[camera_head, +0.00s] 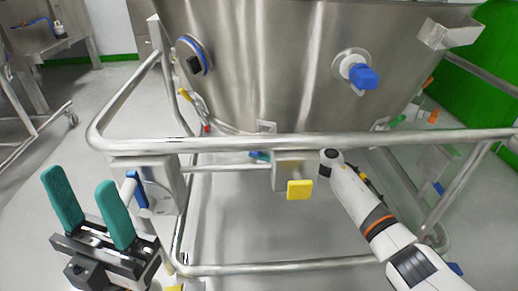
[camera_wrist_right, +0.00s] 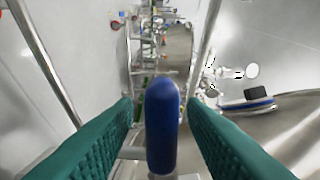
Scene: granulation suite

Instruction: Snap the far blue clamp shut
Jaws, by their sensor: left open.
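A blue clamp lever (camera_head: 137,190) stands on a metal block (camera_head: 160,182) at the left of the tubular frame. My left gripper (camera_head: 90,205) is open and empty, just left of that lever and apart from it. In the right wrist view a blue rounded handle (camera_wrist_right: 162,125) stands between the green fingers of my right gripper (camera_wrist_right: 160,105). These fingers are open, with a gap on both sides of the handle. In the head view my right arm reaches behind the front rail, and I cannot make out its gripper. I cannot tell which clamp that handle belongs to.
A steel vessel (camera_head: 270,60) with a blue-rimmed port (camera_head: 194,55) and a blue knob (camera_head: 365,77) fills the back. The frame's front rail (camera_head: 300,142) crosses before it, with a yellow tab (camera_head: 299,189) below. Bare floor (camera_head: 60,130) lies at left.

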